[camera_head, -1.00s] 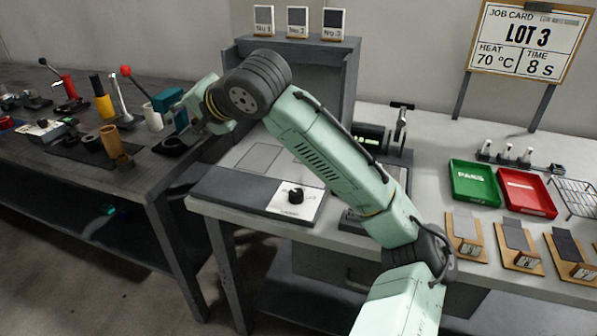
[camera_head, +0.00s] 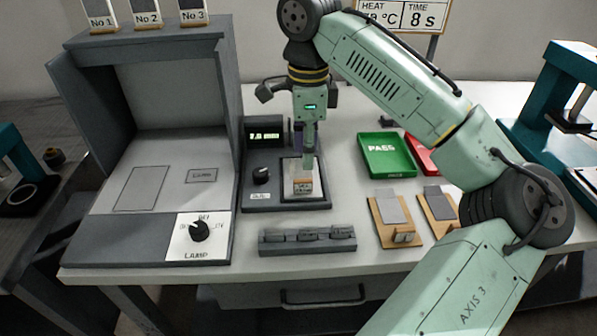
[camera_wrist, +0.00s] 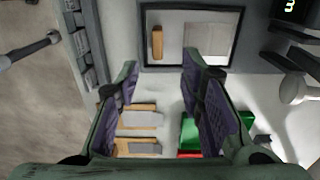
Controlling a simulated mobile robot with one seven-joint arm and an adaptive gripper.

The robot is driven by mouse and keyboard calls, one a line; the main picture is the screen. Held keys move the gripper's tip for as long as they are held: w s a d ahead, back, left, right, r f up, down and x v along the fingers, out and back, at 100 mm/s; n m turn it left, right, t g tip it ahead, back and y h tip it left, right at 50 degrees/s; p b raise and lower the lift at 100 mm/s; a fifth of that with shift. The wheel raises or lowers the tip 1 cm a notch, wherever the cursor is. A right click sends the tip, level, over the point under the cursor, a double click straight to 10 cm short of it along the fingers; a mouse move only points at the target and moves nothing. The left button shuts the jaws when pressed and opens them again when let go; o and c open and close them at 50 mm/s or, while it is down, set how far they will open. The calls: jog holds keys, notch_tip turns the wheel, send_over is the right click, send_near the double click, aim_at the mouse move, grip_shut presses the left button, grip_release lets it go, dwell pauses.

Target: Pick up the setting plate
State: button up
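A small piece with a wooden front and a pale label (camera_head: 303,187) sits on the framed bed of the heater unit (camera_head: 262,197); I take it for the setting plate but cannot be sure. In the wrist view the bed shows a wooden bar (camera_wrist: 157,42) and a grey square (camera_wrist: 205,42). My gripper (camera_head: 309,150) points down above the bed and hides part of the piece in the head view. In the wrist view my gripper (camera_wrist: 160,68) has its two purple-padded fingers apart, with nothing held between them.
A slotted grey rack (camera_head: 307,240) lies in front of the unit. A lamp booth with a knob (camera_head: 199,231) stands left. The green PASS tray (camera_head: 387,156), the red tray (camera_head: 422,154) and wooden stands with grey swatches (camera_head: 395,217) are to the right.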

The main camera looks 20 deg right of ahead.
aim_at(306, 180)
jog(key=f, duration=0.4)
jog(key=f+p, duration=0.1)
jog(key=f, duration=0.3)
jog(key=shift+s+a+f+p, duration=0.15)
jog(key=shift+s+p, duration=0.05)
jog(key=shift+p, duration=0.1)
grip_shut()
dwell(0.3)
